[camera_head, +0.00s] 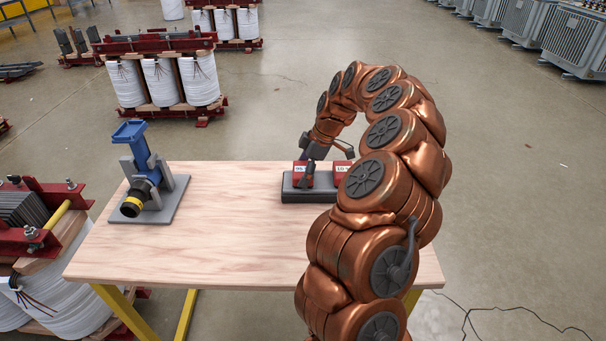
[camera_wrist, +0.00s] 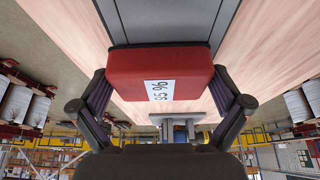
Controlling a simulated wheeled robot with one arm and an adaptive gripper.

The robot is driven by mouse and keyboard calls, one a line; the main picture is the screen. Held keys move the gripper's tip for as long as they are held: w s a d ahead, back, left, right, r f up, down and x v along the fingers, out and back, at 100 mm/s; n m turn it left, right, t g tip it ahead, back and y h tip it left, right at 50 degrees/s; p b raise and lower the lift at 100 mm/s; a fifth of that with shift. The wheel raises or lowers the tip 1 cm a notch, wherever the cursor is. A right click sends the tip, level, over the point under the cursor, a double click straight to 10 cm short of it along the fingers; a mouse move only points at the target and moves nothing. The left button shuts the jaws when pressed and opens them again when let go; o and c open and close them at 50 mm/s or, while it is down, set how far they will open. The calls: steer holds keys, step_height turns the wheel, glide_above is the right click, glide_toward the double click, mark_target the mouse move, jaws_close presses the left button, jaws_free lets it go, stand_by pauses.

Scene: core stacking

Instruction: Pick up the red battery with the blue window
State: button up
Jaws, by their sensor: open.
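A red battery (camera_wrist: 160,72) fills the middle of the wrist view. Its pale, slightly bluish window (camera_wrist: 160,90) reads about "95 %". Its far end meets a dark grey holder (camera_wrist: 160,22). My open gripper (camera_wrist: 160,98) has one finger on each side of this battery, with a visible gap at each side. In the head view, two red batteries, a left one (camera_head: 299,167) and a right one (camera_head: 341,168), sit on the grey holder (camera_head: 292,195) at the table's back right. My gripper partly covers them, and their window colours are hard to tell there.
The wooden table (camera_head: 230,240) is clear in the middle. A blue and black tool (camera_head: 139,160) stands in a grey stand (camera_head: 165,207) at the table's left. My arm hides the table's right side. White-wound coils (camera_head: 160,80) stand on the floor beyond.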

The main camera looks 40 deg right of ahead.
steer(key=shift+f, duration=0.1)
steer(key=shift+c, duration=0.3)
steer(key=c, duration=1.1)
